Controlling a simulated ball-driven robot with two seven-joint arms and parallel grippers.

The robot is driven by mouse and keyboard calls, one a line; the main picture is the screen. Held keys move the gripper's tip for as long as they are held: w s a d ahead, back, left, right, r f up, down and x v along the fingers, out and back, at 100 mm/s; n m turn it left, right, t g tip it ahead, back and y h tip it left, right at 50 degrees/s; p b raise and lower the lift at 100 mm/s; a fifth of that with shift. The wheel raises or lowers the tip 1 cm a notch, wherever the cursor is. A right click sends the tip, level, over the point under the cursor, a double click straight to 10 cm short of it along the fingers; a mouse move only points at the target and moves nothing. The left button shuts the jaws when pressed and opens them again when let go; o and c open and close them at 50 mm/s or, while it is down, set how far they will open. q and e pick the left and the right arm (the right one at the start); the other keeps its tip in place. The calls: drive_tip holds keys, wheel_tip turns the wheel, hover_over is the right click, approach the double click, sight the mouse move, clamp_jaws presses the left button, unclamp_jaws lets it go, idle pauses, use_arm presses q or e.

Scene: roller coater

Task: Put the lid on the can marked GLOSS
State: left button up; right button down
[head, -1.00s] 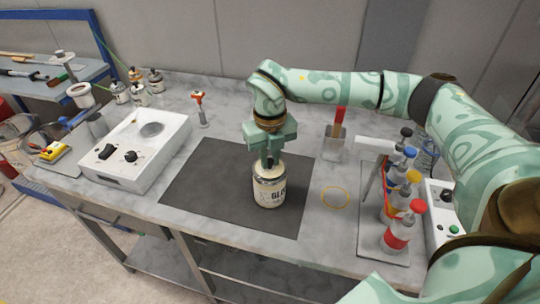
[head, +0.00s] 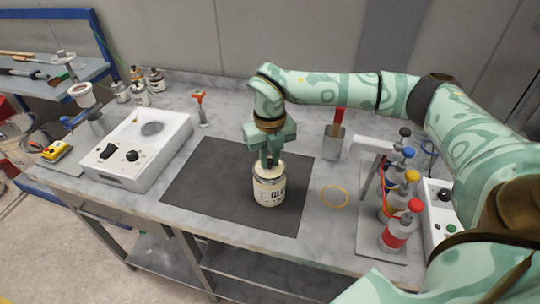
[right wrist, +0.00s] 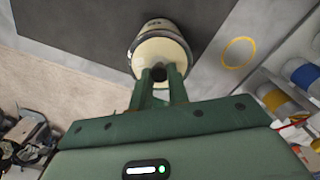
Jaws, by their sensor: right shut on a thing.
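The can marked GLOSS (head: 269,192) stands upright on the dark mat (head: 205,185), its label facing the front edge. My right gripper (head: 269,160) points down over the can's top, shut on the small dark knob of a cream lid. In the right wrist view my right gripper (right wrist: 160,78) has its fingers either side of the knob, and the lid (right wrist: 162,55) covers the can's mouth from this angle. I cannot tell whether the lid is fully seated or slightly above the rim. My left gripper is not in view.
Right of the mat is a yellow ring mark (head: 334,196), then a rack of colour-capped bottles (head: 396,232). A white control box (head: 133,150) stands to the left. Small bottles (head: 140,97) stand at the back left. The mat around the can is clear.

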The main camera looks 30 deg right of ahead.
idle(0.3)
drive_tip(key=c, duration=0.8)
unclamp_jaws()
drive_tip(key=shift+r, duration=0.15)
wheel_tip(320, 180, up, 7)
drive_tip(key=p, duration=0.6)
drive_tip(key=shift+p, duration=0.3)
clamp_jaws()
idle(0.6)
drive_tip(key=shift+f, duration=0.3)
drive_tip(key=shift+f+b, duration=1.45)
drive_tip(key=shift+f, duration=1.2)
